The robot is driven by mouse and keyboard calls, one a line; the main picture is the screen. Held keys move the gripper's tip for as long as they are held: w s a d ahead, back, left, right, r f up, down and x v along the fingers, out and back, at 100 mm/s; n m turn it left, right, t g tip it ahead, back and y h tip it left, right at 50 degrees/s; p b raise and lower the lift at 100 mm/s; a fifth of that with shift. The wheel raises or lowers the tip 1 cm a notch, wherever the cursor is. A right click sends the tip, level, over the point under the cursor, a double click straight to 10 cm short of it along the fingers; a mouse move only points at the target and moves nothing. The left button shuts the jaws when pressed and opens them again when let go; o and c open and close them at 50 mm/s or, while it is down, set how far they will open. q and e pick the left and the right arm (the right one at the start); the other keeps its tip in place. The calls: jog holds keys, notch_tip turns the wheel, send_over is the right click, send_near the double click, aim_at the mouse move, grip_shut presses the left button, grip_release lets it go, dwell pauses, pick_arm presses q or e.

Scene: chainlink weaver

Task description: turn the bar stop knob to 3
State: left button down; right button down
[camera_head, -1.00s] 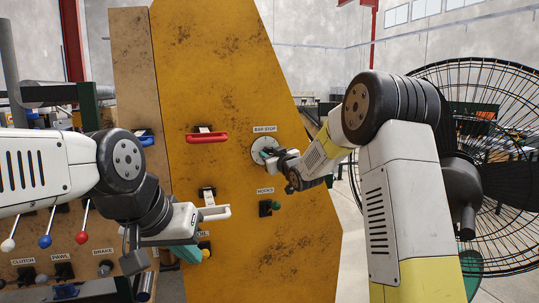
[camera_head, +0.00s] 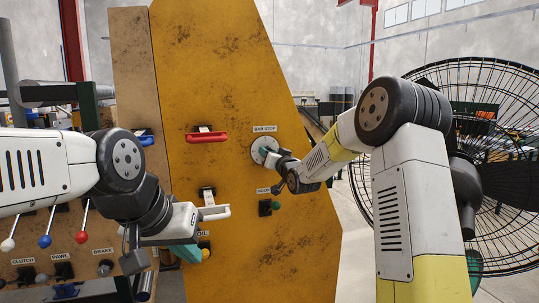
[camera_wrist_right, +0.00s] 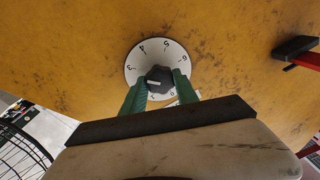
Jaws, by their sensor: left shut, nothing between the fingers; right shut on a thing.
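The bar stop knob (camera_wrist_right: 159,78) is dark with a white pointer mark and sits on a round white dial with numbers (camera_wrist_right: 146,46). In the right wrist view the mark points left, toward the low-number side near the 3; its exact setting is hard to read. In the head view the dial (camera_head: 258,146) is under the BAR STOP label. My right gripper (camera_wrist_right: 160,86) is shut on the knob, one green finger on each side. My left gripper (camera_head: 188,252) is shut and empty, low in front of the yellow panel, well left of the knob.
The yellow panel (camera_head: 290,235) also carries a red handle (camera_head: 206,137), a pale handle beside my left gripper and a hooks knob (camera_head: 268,207) just below the dial. Ball-topped levers (camera_head: 45,241) stand at lower left.

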dwell(0.3)
jog(key=c, duration=0.9)
grip_release()
jog(key=shift+c, duration=0.2)
jog(key=shift+s, duration=0.1)
jog(key=v, duration=0.7)
jog(key=shift+s, duration=0.3)
jog(key=shift+d, duration=0.15)
jog(key=s+d+g+h, duration=0.2)
jog(key=s+d, duration=0.2)
jog(key=s, duration=0.4)
jog(key=s+d+g+h, duration=0.2)
jog(key=s+d+g, duration=0.15)
jog(key=s, duration=0.35)
jog(key=s+d+f+g, duration=0.1)
jog(key=s+f+g, duration=0.1)
jog(key=s, duration=1)
jog(key=s+d+f+g, duration=0.2)
jog(key=s+f+g, duration=0.1)
jog(key=s, duration=1)
jog(key=shift+d+f+g+h, duration=0.3)
jog(key=shift+f+g+h, duration=0.05)
jog(key=shift+h, duration=0.05)
